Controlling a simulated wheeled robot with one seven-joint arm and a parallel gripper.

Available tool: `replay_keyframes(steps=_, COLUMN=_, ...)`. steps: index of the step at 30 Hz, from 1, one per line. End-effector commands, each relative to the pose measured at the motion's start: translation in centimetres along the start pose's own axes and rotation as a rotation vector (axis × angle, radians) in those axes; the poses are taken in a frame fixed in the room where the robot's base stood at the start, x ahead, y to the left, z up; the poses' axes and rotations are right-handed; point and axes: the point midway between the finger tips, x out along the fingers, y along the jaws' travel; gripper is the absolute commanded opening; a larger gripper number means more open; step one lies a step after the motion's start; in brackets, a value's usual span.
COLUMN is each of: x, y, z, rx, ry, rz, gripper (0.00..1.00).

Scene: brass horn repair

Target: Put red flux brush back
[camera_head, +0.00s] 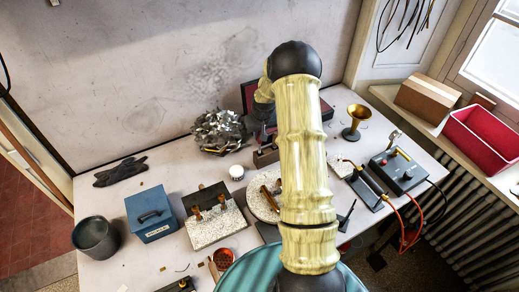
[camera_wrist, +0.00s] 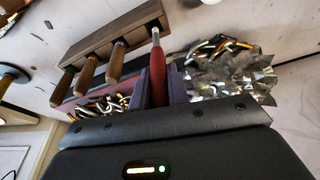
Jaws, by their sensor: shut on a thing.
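The red flux brush (camera_wrist: 157,66) is upright in the wrist view, red handle towards me and pale metal end beside the rack. My gripper (camera_wrist: 160,88) is shut on its red handle, one dark purple finger on each side. A wooden rack (camera_wrist: 122,30) holds several brown-handled tools in a row. The brush's metal end overlaps the rack's right end; I cannot tell whether it sits in a slot or in front of it. In the head view the rack (camera_head: 264,158) shows partly behind my arm, and the brush is hidden.
Crumpled metal scrap (camera_wrist: 228,78) lies close right of my gripper; the heap (camera_head: 217,130) is left of the rack in the head view. A dark red case (camera_head: 328,109) stands behind my arm.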

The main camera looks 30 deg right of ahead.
Motion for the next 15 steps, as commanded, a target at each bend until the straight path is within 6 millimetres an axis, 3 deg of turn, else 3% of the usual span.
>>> replay_keyframes(steps=6, x=2.5, y=0.0, z=0.7, rx=-0.001, ry=0.000, rz=0.001, gripper=0.00)
replay_keyframes(steps=15, x=2.7, y=0.1, z=0.7, rx=0.000, ry=0.001, rz=0.001, gripper=0.00)
